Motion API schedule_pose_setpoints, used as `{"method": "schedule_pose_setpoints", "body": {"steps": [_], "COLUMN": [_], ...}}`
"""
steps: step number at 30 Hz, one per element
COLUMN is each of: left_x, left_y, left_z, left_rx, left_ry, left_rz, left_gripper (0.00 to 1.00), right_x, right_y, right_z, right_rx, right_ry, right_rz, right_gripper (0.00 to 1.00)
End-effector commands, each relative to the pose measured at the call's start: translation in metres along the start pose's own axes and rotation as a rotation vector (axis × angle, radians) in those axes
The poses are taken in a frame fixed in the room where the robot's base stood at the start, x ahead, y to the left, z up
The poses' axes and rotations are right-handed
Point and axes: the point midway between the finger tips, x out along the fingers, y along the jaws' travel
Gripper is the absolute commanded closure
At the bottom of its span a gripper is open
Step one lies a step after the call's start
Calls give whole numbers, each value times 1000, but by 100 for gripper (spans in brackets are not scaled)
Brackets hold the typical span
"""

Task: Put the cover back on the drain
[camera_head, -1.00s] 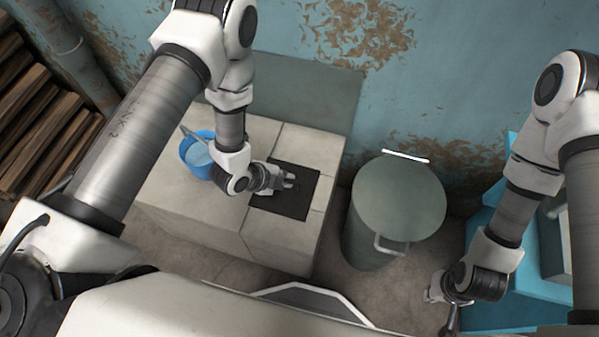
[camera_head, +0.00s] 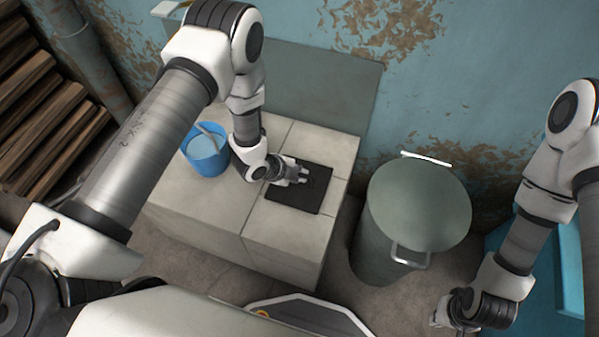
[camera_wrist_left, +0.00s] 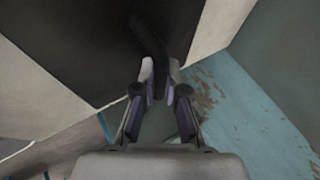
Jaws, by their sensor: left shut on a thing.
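The drain cover (camera_head: 295,201) is a flat black square at the right part of the tiled block's top. It also shows in the left wrist view (camera_wrist_left: 75,50) as a dark plate with a curved black handle (camera_wrist_left: 152,50). My left gripper (camera_head: 303,177) is over the cover, and in the wrist view its fingers (camera_wrist_left: 160,82) are shut on the handle. I cannot tell whether the cover lies flush or slightly raised. The drain opening is not visible. My right gripper (camera_head: 440,312) hangs low at the lower right, empty as far as I see, its fingers unclear.
A blue bucket (camera_head: 207,160) of pale liquid with a tool leaning in it stands on the tiled block (camera_head: 200,215), left of my left gripper. A grey-green lidded can (camera_head: 420,205) stands right of the block. Wooden slats (camera_head: 35,120) are at far left.

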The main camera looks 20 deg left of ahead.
Motion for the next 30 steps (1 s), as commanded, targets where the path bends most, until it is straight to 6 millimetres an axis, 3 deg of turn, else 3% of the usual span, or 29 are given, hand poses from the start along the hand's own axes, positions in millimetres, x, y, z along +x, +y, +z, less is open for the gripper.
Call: {"method": "schedule_pose_setpoints", "body": {"steps": [27, 30], "left_x": [9, 8], "left_y": [5, 5], "left_z": [4, 3], "left_rx": [0, 0], "left_ry": [0, 0], "left_rz": [-2, -2], "left_gripper": [100, 61], "right_x": [8, 7], "right_y": [0, 0], "right_z": [0, 0], "right_rx": [0, 0], "right_ry": [0, 0], "right_rz": [0, 0], "right_gripper": [100, 100]}}
